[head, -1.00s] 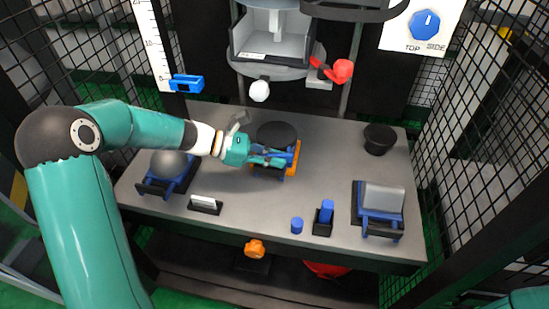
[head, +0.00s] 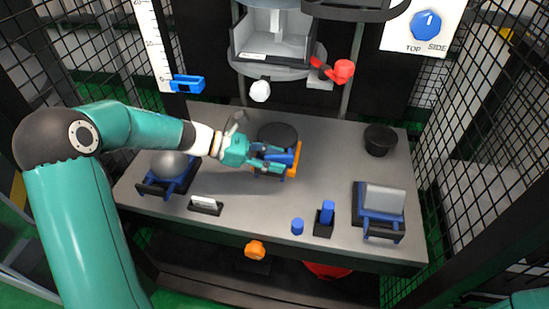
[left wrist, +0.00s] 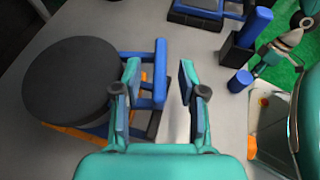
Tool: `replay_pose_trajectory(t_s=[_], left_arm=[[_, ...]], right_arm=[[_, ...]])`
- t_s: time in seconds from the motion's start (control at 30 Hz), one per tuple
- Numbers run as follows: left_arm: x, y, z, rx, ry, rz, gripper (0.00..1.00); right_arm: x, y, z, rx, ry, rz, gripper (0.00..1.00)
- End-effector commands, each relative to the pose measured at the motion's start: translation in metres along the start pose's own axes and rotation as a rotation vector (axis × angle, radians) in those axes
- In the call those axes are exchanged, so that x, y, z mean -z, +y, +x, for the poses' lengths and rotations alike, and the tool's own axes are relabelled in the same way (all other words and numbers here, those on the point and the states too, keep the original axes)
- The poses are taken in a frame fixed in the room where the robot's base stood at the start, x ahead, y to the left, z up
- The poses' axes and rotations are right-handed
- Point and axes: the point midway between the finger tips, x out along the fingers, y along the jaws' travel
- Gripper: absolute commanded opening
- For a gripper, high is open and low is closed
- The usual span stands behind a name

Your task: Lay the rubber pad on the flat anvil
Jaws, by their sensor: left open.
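A thick dark round disc (head: 277,133), which looks like the rubber pad, sits at the back middle of the grey table. It also shows at the left of the left wrist view (left wrist: 70,80), with a blue frame (left wrist: 160,62) beside it and orange under it. My left gripper (head: 282,157) is open at the frame's near side. In the left wrist view its fingers (left wrist: 157,92) stand apart on either side of the frame's end bar; I cannot tell how deep the bar lies between them. I cannot surely pick out the flat anvil.
A grey dome in a blue cradle (head: 168,164) stands left, and a grey block (head: 384,198) in another stands right. A black cup (head: 379,139), a small blue cylinder (head: 297,226) and a blue peg (head: 327,211) share the table (head: 250,214). The tower's carriage (head: 272,40) hangs behind.

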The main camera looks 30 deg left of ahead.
Motion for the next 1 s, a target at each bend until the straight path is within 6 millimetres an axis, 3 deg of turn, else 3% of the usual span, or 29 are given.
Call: replay_pose_trajectory(t_s=[0.6, 1.0], left_arm=[[0.0, 0.001, -0.104, -0.005, 0.0, 0.002, 0.41], [0.0, 0.0, -0.116, -0.001, 0.0, 0.002, 0.41]], right_arm=[[0.0, 0.0, 0.0, 0.0, 0.0, 0.0, 0.43], [0.0, 0.0, 0.0, 0.0, 0.0, 0.0, 0.43]])
